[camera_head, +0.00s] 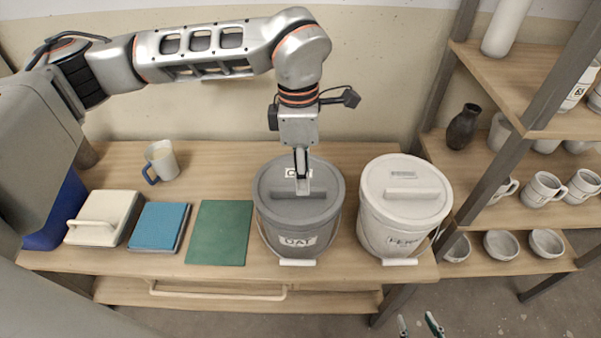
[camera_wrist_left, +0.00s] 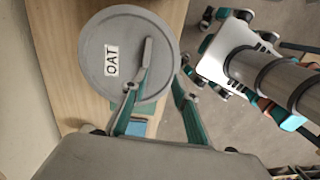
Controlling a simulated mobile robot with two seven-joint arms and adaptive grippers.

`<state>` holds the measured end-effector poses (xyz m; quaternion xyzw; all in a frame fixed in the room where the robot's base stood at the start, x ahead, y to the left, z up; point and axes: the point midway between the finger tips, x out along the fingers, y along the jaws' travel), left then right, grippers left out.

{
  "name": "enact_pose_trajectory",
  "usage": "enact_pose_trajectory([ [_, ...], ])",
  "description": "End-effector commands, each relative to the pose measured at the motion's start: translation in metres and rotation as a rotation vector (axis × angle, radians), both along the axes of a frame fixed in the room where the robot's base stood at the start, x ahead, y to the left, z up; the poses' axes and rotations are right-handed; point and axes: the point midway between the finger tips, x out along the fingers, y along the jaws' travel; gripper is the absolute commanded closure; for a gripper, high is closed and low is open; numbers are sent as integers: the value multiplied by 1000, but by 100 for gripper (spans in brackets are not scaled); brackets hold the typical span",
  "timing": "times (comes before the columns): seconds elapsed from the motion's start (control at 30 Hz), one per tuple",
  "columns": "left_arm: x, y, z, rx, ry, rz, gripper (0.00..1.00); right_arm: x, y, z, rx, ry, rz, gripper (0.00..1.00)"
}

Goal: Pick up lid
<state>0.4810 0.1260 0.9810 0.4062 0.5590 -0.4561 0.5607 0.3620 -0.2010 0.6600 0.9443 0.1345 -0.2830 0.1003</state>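I cannot tell whether the fingers touch the handle. My right gripper (camera_head: 419,325) shows only its spread fingertips at the bottom edge, away from the bench.
A white lidded bucket (camera_head: 390,232) stands close to the right. To the left lie a green board (camera_head: 219,233), a blue block (camera_head: 159,226), a cream handled block (camera_head: 101,217) and a mug (camera_head: 162,161). A shelf (camera_head: 480,188) with pottery is on the right.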

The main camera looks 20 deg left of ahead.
Motion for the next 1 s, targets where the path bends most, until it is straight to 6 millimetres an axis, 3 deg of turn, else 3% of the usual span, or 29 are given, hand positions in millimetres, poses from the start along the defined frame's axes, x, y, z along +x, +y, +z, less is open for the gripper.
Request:
enact_pose_trajectory([
  [0.17, 11, 18, 5, 60, -39, 22, 72, 0, 0, 1, 0, 0, 0, 60],
  [0.8, 16, 16, -66, 57, -36, 22, 72, 1, -1, 9, -2, -2, 0, 60],
  [1.0, 17, 16, -70, 57, -40, 21, 72, 1, -1, 9, -2, -2, 0, 60],
])
